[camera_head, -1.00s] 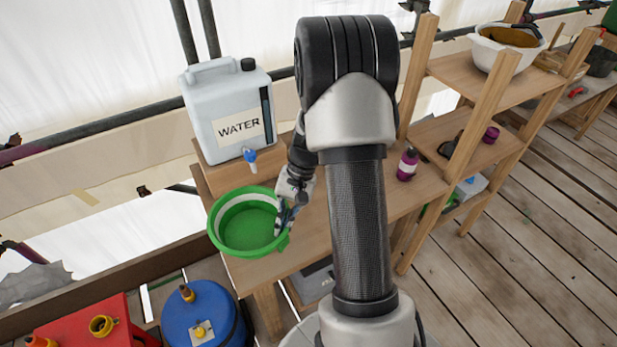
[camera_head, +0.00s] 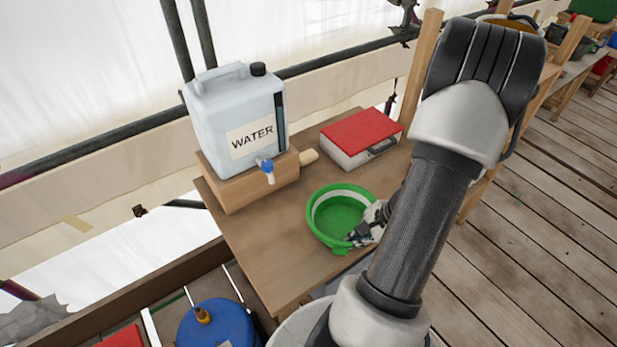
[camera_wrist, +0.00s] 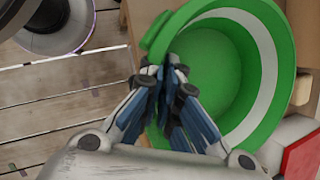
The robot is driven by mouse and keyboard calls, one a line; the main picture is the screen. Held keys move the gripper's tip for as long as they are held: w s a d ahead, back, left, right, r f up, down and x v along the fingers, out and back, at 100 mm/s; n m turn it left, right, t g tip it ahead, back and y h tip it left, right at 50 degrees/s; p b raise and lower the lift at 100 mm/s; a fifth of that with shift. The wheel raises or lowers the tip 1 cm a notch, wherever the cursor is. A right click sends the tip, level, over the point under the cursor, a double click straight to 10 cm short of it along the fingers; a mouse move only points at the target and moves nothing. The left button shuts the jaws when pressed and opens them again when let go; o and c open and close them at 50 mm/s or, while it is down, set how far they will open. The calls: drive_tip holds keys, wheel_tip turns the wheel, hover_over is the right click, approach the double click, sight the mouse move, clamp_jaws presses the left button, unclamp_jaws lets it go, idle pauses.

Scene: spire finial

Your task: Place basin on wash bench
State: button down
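The green basin (camera_head: 325,229) has a pale band inside its rim and looks empty. It appears over the front right part of the wooden wash bench (camera_head: 260,243); I cannot tell whether it rests there or hangs just above. My gripper (camera_head: 354,237) is at the basin's near right side. In the wrist view my gripper (camera_wrist: 172,72) has its fingers together at the rim of the basin (camera_wrist: 205,75), shut on it. The exact contact is partly hidden by the fingers.
A white water container (camera_head: 215,105) with a blue tap stands on a wooden block (camera_head: 250,190) at the bench's back left. A red-topped case (camera_head: 362,132) lies at the back right. A blue container (camera_head: 212,325) is below the front left. Bench top left of the basin is clear.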

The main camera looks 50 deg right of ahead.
drive_tip(key=w+a, duration=0.2)
drive_tip(key=w, duration=0.3)
drive_tip(key=w+a+b, duration=0.1)
drive_tip(key=w+a, duration=0.2)
drive_tip(key=w, duration=0.3)
drive_tip(key=w+a, duration=0.3)
drive_tip(key=w, duration=0.2)
drive_tip(key=shift+w+a+b, duration=0.1)
drive_tip(key=shift+w+b, duration=0.25)
drive_tip(key=shift+f+b, duration=1)
drive_tip(key=shift+f, duration=0.75)
drive_tip(key=shift+f, duration=0.15)
drive_tip(key=c, duration=1.8)
unclamp_jaws()
drive_tip(key=p+v, duration=0.5)
drive_tip(key=v, duration=0.7)
drive_tip(key=shift+p, duration=0.4)
